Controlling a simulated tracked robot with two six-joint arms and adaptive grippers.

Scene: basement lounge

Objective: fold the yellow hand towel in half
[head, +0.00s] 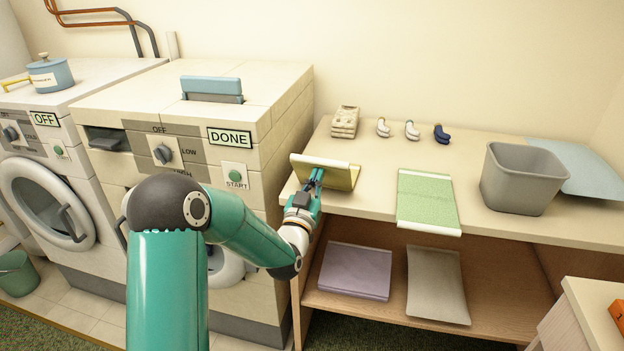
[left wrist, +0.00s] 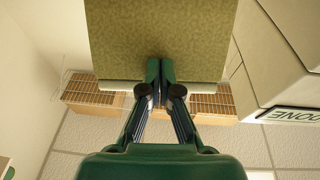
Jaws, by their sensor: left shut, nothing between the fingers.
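The yellow hand towel (head: 343,178) is on the left end of the folding counter. One part of it stands up as a tilted flap with a pale edge, and part lies behind the gripper. My left gripper (head: 317,176) is shut and empty, with its fingertips at the towel's left part. In the left wrist view the towel (left wrist: 160,38) fills the top middle as an olive-yellow sheet with a pale edge. The shut fingertips (left wrist: 160,68) lie in front of it; I cannot tell whether they touch it. My right gripper is not in view.
The counter (head: 377,205) also holds a green towel (head: 427,200), a grey bin (head: 522,178), a blue cloth (head: 580,168), a beige folded stack (head: 345,121) and small sock-like items (head: 412,130). Washing machines (head: 190,110) stand left. Folded cloths lie on the lower shelf (head: 400,305).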

